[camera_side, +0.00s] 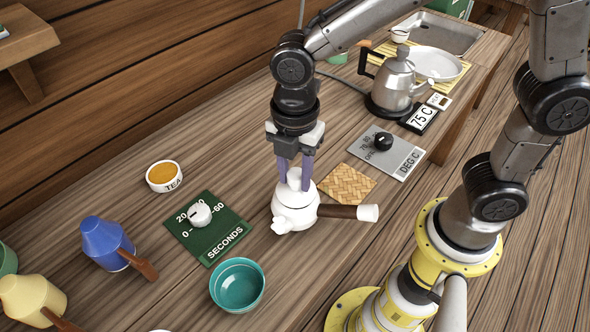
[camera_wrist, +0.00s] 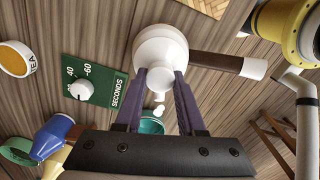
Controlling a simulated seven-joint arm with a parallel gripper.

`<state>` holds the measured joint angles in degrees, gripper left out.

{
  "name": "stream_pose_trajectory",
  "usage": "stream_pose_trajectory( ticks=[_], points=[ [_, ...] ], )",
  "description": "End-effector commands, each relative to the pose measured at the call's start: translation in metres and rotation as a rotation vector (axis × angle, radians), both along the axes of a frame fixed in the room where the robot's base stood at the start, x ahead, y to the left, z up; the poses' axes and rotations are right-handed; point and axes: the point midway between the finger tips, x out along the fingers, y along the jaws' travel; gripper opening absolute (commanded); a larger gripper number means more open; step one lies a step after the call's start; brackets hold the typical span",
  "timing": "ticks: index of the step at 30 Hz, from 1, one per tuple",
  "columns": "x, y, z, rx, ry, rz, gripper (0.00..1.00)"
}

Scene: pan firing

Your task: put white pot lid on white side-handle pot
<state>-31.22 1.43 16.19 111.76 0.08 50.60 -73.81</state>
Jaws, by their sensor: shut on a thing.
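The white side-handle pot (camera_side: 297,214) stands upright on the wooden table, with its brown, white-tipped handle (camera_side: 345,211) pointing right and a spout toward the front left. It also shows in the wrist view (camera_wrist: 150,42). The white pot lid (camera_side: 292,191) is at the pot's mouth, over the opening; I cannot tell whether it is fully seated. My gripper (camera_side: 294,178) points down from above, its purple fingers shut on the lid. In the wrist view the fingertips (camera_wrist: 161,74) are on either side of the lid's white top, and the fingers partly hide it.
A green SECONDS timer (camera_side: 222,236), a TEA cup (camera_side: 164,176) and a teal bowl (camera_side: 237,284) lie left of the pot. A blue pot (camera_side: 105,241) is farther left. A woven mat (camera_side: 347,184), DEG C panel (camera_side: 390,157) and kettle (camera_side: 396,84) are behind right.

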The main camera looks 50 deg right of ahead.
Motion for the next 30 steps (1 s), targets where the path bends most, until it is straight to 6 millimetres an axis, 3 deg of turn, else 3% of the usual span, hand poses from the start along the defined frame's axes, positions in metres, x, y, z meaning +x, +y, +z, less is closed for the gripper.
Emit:
stream_pose_trajectory(
  ticks=[23, 24, 28, 30],
  points=[
    [-0.0003, -0.0002, -0.0092, 0.000, 0.000, 0.000, 0.00],
    [-0.0003, -0.0002, -0.0092, 0.000, 0.000, 0.000, 0.46],
    [-0.0003, -0.0002, -0.0092, 0.000, 0.000, 0.000, 0.69],
    [-0.0003, -0.0002, -0.0091, 0.000, 0.000, 0.000, 0.73]
  ],
)
